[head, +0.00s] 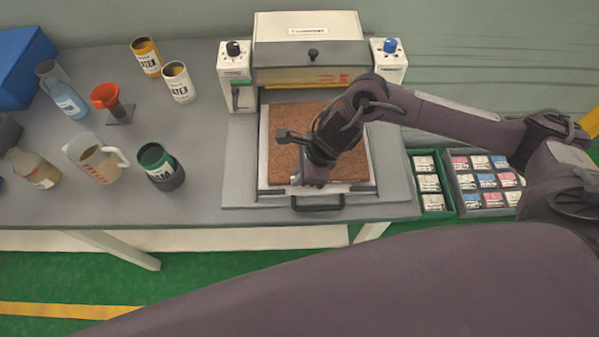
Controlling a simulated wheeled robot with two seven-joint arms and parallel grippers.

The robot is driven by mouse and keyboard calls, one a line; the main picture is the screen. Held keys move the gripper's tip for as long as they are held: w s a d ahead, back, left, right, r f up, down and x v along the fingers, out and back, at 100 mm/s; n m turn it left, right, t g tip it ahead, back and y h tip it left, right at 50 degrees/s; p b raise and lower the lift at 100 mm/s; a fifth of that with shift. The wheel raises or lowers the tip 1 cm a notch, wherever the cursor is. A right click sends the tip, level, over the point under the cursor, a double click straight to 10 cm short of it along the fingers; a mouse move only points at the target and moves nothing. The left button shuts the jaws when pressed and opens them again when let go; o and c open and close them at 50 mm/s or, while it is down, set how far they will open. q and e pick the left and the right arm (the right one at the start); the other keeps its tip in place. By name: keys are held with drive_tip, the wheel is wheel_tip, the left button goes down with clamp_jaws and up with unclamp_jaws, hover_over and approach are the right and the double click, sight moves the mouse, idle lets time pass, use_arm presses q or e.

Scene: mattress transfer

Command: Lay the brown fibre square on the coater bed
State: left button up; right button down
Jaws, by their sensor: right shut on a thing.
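The brown fibre square (285,130) is a flat, textured brown sheet over the coater bed. The coater bed (264,165) shows as a pale rim around it, with a dark handle (318,203) at its front. I cannot tell whether the square lies fully flat on the bed. My right gripper (312,178) is at the square's front edge, shut on it. The gripper and forearm hide part of the square's middle and right side. My left gripper is not in view.
The coater (310,52) stands behind the bed, with a black knob and a blue knob (390,46). Bottles, cans and a measuring jug (95,158) stand on the table's left. Trays of small packets (485,180) are at the right. A blue box (25,65) is far left.

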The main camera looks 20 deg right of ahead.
drive_tip(key=c, duration=1.6)
unclamp_jaws()
drive_tip(key=shift+o, duration=0.2)
drive_tip(key=b+v, duration=0.2)
drive_tip(key=v, duration=1)
drive_tip(key=shift+a, duration=0.1)
